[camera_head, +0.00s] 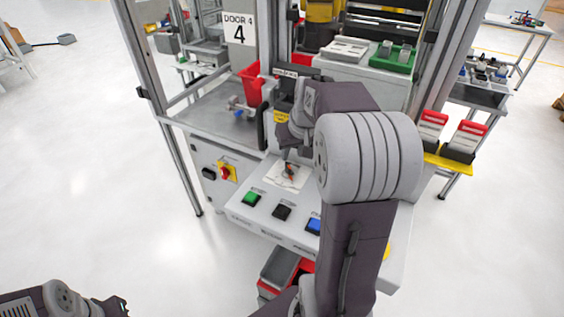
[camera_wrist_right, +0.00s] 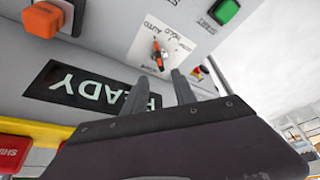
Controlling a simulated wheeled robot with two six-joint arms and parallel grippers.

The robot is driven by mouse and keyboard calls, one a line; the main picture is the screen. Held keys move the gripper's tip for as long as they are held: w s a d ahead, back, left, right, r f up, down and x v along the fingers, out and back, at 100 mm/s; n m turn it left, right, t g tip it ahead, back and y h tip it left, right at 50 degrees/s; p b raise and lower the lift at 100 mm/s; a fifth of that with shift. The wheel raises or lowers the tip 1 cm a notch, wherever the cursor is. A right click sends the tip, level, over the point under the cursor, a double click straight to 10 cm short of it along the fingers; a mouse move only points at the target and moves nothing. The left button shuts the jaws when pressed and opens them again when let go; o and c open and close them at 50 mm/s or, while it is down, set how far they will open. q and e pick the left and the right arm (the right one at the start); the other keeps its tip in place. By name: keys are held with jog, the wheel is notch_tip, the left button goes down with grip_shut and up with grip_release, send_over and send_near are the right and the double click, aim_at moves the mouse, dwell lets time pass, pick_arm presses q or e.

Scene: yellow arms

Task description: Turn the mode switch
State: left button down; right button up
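The mode switch (camera_head: 290,171) is a small orange-and-black knob on a white label plate on the sloping front panel. In the right wrist view the mode switch (camera_wrist_right: 157,54) shows close up, with AUTO and other lettering around it. My right gripper (camera_wrist_right: 161,77) is open and empty, its two grey fingers apart and pointing toward the knob. A gap shows between the fingertips and the knob. In the head view my right gripper (camera_head: 288,150) is above the plate, partly hidden by its own arm. Only part of my left arm shows at bottom left; its gripper does not show.
Green (camera_head: 250,198), black (camera_head: 282,212) and blue (camera_head: 314,226) buttons line the panel's front. A red-and-yellow rotary switch (camera_head: 227,173) is on the left face. A READY display (camera_wrist_right: 90,88) is near my right fingers. Red bins (camera_head: 272,292) are below the panel.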

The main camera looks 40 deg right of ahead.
aim_at(288, 165)
jog(key=x, duration=0.8)
jog(key=shift+w+a, duration=0.1)
jog(key=shift+w, duration=0.15)
jog(key=shift+f, duration=0.3)
jog(key=shift+s, duration=0.2)
jog(key=shift+w, duration=0.1)
grip_shut()
